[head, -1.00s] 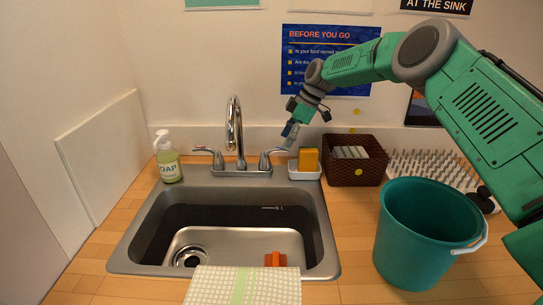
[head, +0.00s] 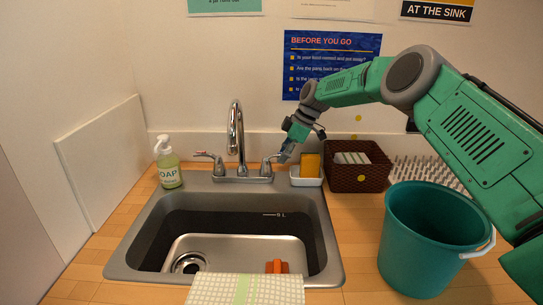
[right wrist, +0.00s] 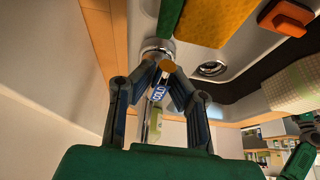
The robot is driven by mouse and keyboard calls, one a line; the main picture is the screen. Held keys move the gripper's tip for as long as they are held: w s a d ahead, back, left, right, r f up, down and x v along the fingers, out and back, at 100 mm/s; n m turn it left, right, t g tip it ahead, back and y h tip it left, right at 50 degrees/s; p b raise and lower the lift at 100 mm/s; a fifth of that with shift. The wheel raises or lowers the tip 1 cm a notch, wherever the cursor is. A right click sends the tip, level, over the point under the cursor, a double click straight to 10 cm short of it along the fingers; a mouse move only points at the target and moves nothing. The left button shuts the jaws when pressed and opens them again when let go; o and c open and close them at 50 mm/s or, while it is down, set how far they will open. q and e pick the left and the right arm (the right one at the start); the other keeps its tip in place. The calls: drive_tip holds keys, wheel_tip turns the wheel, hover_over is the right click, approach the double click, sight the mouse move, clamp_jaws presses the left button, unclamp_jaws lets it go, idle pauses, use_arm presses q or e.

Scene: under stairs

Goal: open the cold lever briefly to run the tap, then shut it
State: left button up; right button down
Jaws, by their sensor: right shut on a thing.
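The chrome tap (head: 236,130) stands upright behind the sink, with a lever on each side. The cold lever (head: 268,163) is on its right; its blue COLD label (right wrist: 158,93) shows between my fingers in the right wrist view. My right gripper (head: 284,155) reaches down from the right and is shut on the cold lever; it also shows in the right wrist view (right wrist: 160,88). The other lever (head: 207,156) has a red mark and stands clear. No water shows under the spout.
The sink (head: 180,205) has an orange item (head: 277,266) and a cloth (head: 246,288) at its front. Soap (head: 168,165) stands left. A sponge (head: 312,164) in its white dish, a brown basket (head: 352,183) and a teal bucket (head: 425,240) stand right.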

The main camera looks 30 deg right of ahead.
drive_tip(key=shift+s+r+m+p, duration=0.15)
drive_tip(key=shift+m+p, duration=0.15)
drive_tip(key=shift+p, duration=0.1)
drive_tip(key=m+t+p, duration=0.1)
drive_tip(key=m+p, duration=0.1)
drive_tip(key=s+a+m+h+p, duration=0.1)
drive_tip(key=m+p, duration=0.1)
drive_tip(key=shift+s+a+t, duration=0.15)
drive_tip(key=shift+a+t, duration=0.05)
drive_tip(key=shift+t, duration=0.2)
drive_tip(key=shift+s+a+m+h+p, duration=0.1)
drive_tip(key=shift+a+m+h+p, duration=0.15)
drive_tip(key=shift+m+p, duration=0.2)
drive_tip(key=shift+s+a+m+h+p, duration=0.1)
drive_tip(key=shift+m+h+p, duration=0.2)
drive_tip(key=shift+m, duration=0.25)
drive_tip(key=shift+f, duration=0.2)
